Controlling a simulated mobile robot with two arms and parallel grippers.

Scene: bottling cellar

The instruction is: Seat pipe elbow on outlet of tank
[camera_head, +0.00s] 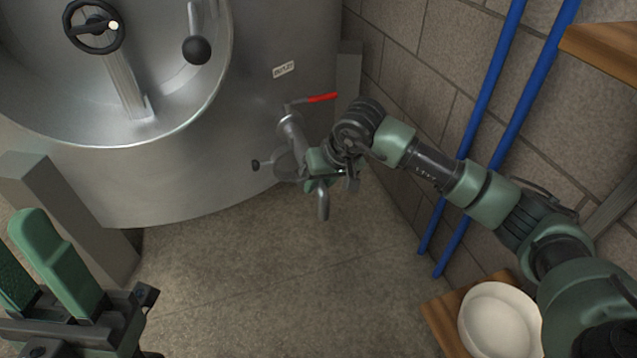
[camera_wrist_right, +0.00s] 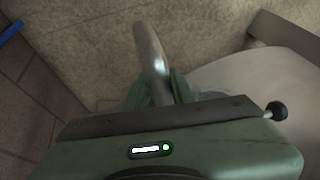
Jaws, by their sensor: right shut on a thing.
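The steel tank (camera_head: 190,185) stands at the upper left, with a small label on its wall. Its outlet (camera_head: 290,128) juts out low on the right side, below a red valve lever (camera_head: 321,97). My right gripper (camera_head: 318,172) is at the outlet's end, shut on the pipe elbow (camera_head: 323,204), whose free end hangs downward. In the right wrist view the elbow (camera_wrist_right: 150,50) stands out between the green fingers. The gripper hides the joint, so I cannot tell whether elbow and outlet touch. My left gripper (camera_head: 38,265) is open and empty at the lower left.
A black knob (camera_head: 256,165) sticks out left of the outlet; it also shows in the wrist view (camera_wrist_right: 277,110). Blue pipes (camera_head: 490,85) run along the block wall at right. A white bowl (camera_head: 500,322) sits on a wooden surface at lower right. The middle floor is clear.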

